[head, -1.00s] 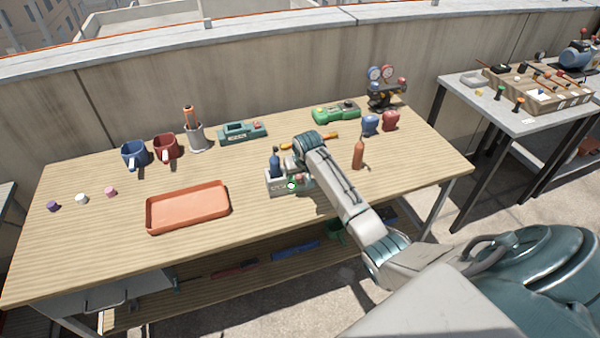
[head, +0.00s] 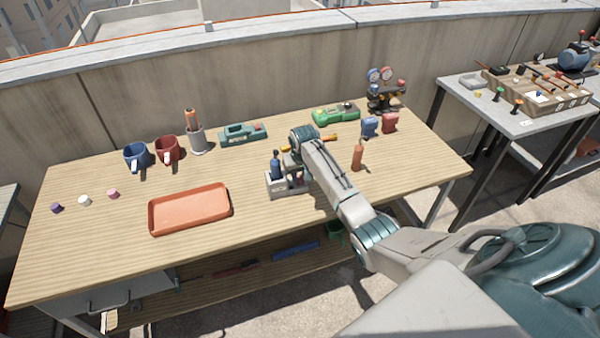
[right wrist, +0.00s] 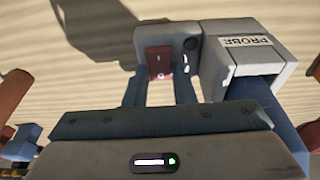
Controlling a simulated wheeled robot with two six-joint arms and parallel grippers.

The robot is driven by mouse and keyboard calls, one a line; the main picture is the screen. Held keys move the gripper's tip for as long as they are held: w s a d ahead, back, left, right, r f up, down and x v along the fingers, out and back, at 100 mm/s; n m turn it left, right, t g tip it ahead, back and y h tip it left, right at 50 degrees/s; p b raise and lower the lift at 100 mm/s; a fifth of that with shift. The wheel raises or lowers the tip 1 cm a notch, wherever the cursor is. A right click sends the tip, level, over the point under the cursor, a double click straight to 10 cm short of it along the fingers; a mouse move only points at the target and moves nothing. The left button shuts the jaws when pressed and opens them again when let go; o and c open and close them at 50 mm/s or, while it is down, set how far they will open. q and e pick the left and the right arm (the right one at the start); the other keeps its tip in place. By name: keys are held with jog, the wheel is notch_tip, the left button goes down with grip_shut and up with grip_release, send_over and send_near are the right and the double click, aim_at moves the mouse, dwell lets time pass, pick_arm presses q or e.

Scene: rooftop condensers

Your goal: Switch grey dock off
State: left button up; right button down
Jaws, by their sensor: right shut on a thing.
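The grey dock (head: 288,190) stands on the wooden workbench, right of the orange tray, with a dark blue probe (head: 276,169) upright in it. In the right wrist view the dock (right wrist: 215,38) carries a PROBE label, a red rocker switch (right wrist: 158,61) and a small round lamp (right wrist: 191,44) that looks dark. My right gripper (right wrist: 160,92) is at the switch, its two fingers close on either side of the switch's near end, shut on it. In the head view my right arm partly hides the dock. My left gripper is out of view.
The orange tray (head: 152,218) lies left of the dock. A red-brown bottle (head: 357,158) stands right of my arm. Behind are a teal dock (head: 242,134), a green dock (head: 336,114) and mugs (head: 167,150). The bench's front left is clear.

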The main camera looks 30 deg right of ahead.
aim_at(301, 182)
jog(key=shift+w+g, duration=0.15)
jog(key=shift+g, duration=0.25)
jog(key=c, duration=1.2)
grip_release()
notch_tip(301, 182, up, 11)
jog(key=s+b, duration=0.1)
jog(key=shift+s+a+f+b, duration=0.15)
jog(key=shift+s+a+b, duration=0.05)
jog(key=shift+b, duration=0.15)
